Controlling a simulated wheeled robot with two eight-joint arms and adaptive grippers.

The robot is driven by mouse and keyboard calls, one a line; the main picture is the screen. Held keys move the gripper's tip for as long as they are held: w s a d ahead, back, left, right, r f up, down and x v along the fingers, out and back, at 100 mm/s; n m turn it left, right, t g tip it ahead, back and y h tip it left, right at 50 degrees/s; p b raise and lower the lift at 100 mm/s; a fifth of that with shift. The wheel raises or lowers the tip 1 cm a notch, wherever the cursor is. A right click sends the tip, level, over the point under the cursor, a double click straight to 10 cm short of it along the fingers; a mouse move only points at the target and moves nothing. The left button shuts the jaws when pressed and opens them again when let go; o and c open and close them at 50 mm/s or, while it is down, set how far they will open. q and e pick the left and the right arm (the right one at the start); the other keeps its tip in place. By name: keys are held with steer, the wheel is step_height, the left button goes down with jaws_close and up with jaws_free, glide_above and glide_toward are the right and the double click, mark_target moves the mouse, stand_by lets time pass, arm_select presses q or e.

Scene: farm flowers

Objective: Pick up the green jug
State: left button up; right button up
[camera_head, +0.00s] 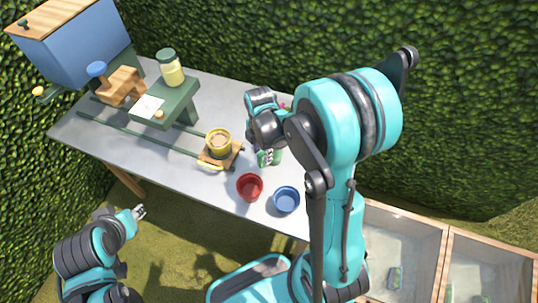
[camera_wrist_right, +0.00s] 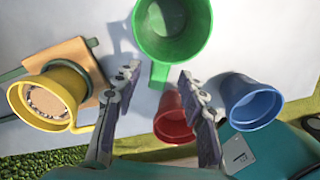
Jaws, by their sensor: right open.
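The green jug (camera_wrist_right: 172,55) shows at the top of the right wrist view, seen from above into its open mouth. Its handle (camera_wrist_right: 159,76) points down the picture, between the two fingers of my right gripper (camera_wrist_right: 157,76), which is open with nothing gripped. I cannot tell whether the fingers touch the handle. In the head view the jug (camera_head: 276,156) is mostly hidden behind my right gripper (camera_head: 266,155). My left gripper (camera_head: 139,211) is off the table at lower left, away from the jug; its finger gap is too small to judge.
Close to the jug on the grey table (camera_head: 120,145) stand a red cup (camera_head: 249,187), a blue cup (camera_head: 287,200) and a yellow mug (camera_head: 218,143) on a wooden board. A green stand (camera_head: 175,103) with a jar (camera_head: 171,70) is farther left. A hedge rises behind.

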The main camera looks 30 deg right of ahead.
mark_target(260, 160)
steer(key=f, duration=0.1)
steer(key=f+b, duration=0.1)
steer(key=f, duration=0.1)
steer(key=f+b, duration=0.1)
steer(key=f, duration=0.1)
steer(key=shift+w+a, duration=0.1)
steer(key=shift+a, duration=0.2)
jaws_close()
steer(key=shift+r, duration=0.2)
steer(key=shift+r+p, duration=0.65)
steer(key=shift+r, duration=0.45)
step_height(260, 160, up, 2)
steer(key=shift+p, duration=0.4)
steer(key=s+d+r+p, duration=0.3)
steer(key=s+r, duration=0.3)
steer(key=s, duration=0.5)
steer(key=shift+s+r, duration=0.15)
steer(key=shift+r, duration=0.1)
